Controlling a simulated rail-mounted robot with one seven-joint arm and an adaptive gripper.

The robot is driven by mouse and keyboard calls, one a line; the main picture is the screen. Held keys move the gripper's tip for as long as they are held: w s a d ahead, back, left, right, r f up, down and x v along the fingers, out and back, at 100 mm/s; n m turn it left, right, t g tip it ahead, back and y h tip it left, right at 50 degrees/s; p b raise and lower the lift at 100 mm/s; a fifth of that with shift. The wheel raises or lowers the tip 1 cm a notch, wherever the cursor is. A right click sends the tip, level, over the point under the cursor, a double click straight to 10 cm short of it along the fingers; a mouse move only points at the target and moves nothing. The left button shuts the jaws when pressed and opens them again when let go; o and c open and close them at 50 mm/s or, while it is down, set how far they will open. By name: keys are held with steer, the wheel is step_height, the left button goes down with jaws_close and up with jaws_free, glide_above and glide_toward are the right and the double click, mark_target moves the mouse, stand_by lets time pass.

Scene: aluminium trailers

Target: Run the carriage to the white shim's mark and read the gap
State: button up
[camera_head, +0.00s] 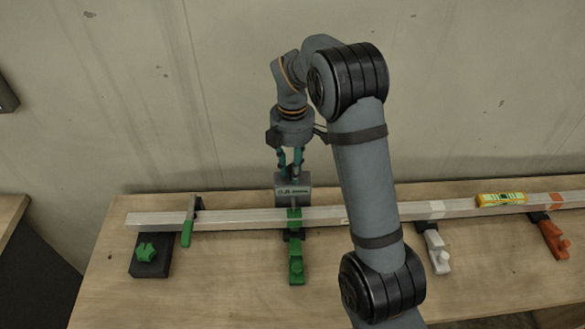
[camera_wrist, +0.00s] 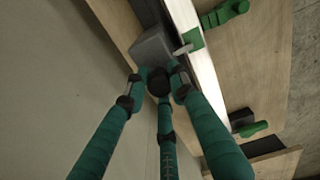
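The carriage (camera_head: 293,190), a grey block with a small display too small to read surely, stands at the long aluminium rail (camera_head: 250,219), level with the green mark (camera_head: 294,214). A green shim (camera_head: 296,265) lies below that mark. My gripper (camera_head: 290,166) is above the carriage, its teal fingers closed around the carriage's dark knob. The wrist view shows my gripper (camera_wrist: 158,82), the grey carriage (camera_wrist: 152,48) and its thin pointer at the green mark (camera_wrist: 192,39). The white mark (camera_head: 431,209) and white shim (camera_head: 438,250) are farther right, beyond my arm.
A yellow level (camera_head: 501,199) lies on the rail at the right, near an orange shim (camera_head: 553,238). A green-handled clamp (camera_head: 188,222) and a dark block with a green knob (camera_head: 148,255) are at the left. My arm hides part of the rail.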

jaws_close()
steer(key=shift+d, duration=0.1)
stand_by(0.4)
